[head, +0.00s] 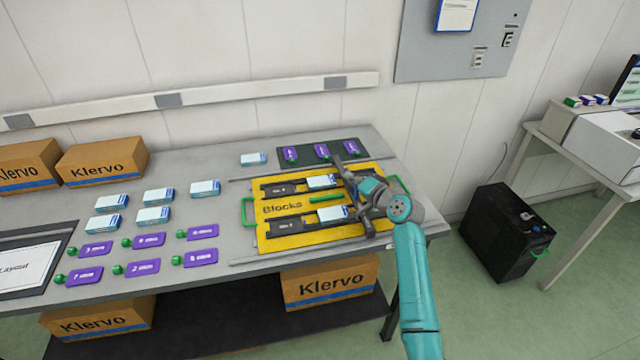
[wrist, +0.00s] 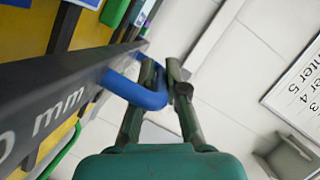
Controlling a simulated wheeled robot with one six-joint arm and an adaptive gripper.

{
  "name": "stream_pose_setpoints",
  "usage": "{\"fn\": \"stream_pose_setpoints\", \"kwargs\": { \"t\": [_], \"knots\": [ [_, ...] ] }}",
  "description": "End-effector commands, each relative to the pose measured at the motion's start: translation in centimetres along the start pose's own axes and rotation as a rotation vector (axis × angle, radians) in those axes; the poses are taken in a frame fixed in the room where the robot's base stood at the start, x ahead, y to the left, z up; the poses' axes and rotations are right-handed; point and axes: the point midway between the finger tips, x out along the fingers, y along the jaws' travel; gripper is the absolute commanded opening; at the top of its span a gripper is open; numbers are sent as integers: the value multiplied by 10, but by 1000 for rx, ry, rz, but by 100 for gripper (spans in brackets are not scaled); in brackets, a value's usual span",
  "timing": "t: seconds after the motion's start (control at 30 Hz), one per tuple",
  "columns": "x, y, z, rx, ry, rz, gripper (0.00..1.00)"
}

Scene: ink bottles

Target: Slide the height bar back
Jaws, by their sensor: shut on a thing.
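The height bar (wrist: 62,108) is a dark grey bar with white "mm" lettering, large at the left of the wrist view. A blue loop handle (wrist: 135,91) sticks out from its side. My gripper (wrist: 163,78) is shut on this handle, one finger on each side of it. In the head view my gripper (head: 372,190) is at the right part of the yellow "Blocks" board (head: 282,238). The bar (head: 369,227) crosses the board there from back to front, partly hidden by my gripper.
White-and-blue boxes (head: 330,214) lie in black holders on the board. Green handles (head: 249,212) stand at its sides. A dark mat (head: 307,156) with purple cards lies behind it. More boxes and purple cards (head: 200,258) lie to the left. A black cabinet (head: 505,235) stands right of the table.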

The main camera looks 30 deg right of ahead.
Motion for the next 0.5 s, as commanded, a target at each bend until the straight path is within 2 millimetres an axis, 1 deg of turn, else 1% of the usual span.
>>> {"fn": "stream_pose_setpoints", "kwargs": {
  "t": [0.03,0.2,0.3,0.5],
  "knots": [
    [-7,13,-18,3,5,5,0],
    [-25,46,-64,3,4,5,0],
    [-35,64,-90,2,4,4,0],
    [-51,94,-130,1,3,4,0]
  ]
}}
